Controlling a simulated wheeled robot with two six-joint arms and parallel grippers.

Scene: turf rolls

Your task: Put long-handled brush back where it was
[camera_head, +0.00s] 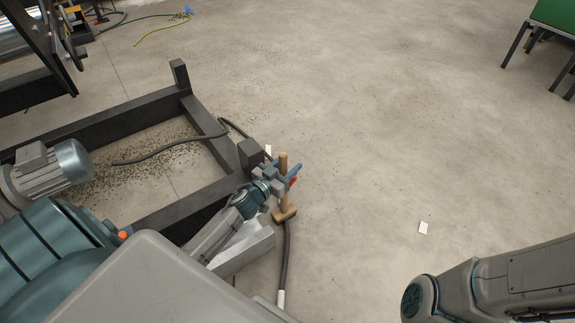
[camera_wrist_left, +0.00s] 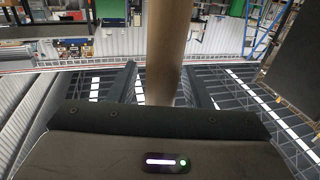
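The long-handled brush (camera_head: 284,203) has a pale wooden handle and a wooden head at its lower end. It is upright beside the corner of a dark metal frame in the head view. My left gripper (camera_head: 283,177) is at the handle, with its fingers to either side of it. In the left wrist view the handle (camera_wrist_left: 166,50) runs between the two fingers of my left gripper (camera_wrist_left: 163,84). The gripper appears shut on the handle, though contact is partly hidden. I cannot tell whether the brush head touches the floor. My right gripper is out of view.
The dark frame (camera_head: 112,120) with a grey motor (camera_head: 70,160) fills the left. A dark hose (camera_head: 284,255) lies below the brush head. A white card (camera_head: 423,228) lies on the floor. A green-topped table (camera_head: 553,15) stands far right. The floor between is clear.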

